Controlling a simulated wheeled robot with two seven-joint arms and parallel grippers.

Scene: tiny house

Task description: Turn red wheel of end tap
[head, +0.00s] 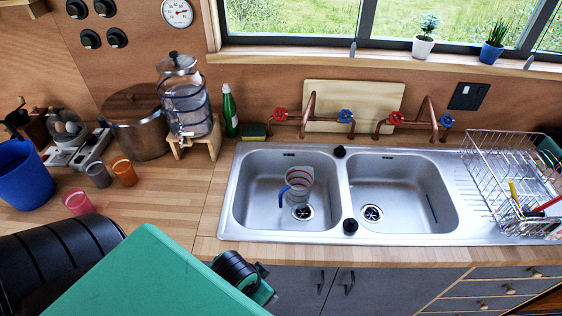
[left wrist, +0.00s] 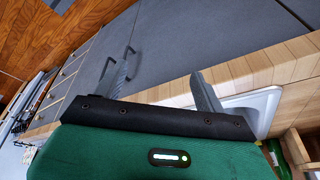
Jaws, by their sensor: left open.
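Two copper taps stand behind the double sink. The left tap (head: 308,112) has a red wheel (head: 280,115) on its left and a blue wheel (head: 345,116) on its right. The right tap (head: 431,112) has a red wheel (head: 395,118) and a blue wheel (head: 446,121). I cannot tell which is the end tap. My left gripper (head: 250,277) is low in front of the counter edge, far from both taps. In the left wrist view its two fingers (left wrist: 163,68) are apart and empty, with grey cabinet fronts beyond. My right gripper is not in view.
The steel sink (head: 344,238) holds a measuring jug (head: 298,185) in its left basin. A dish rack (head: 515,190) stands at right. A green bottle (head: 230,112), sponge (head: 253,131) and water dispenser (head: 187,100) stand left of the taps. Cups and a blue bucket (head: 22,178) are further left.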

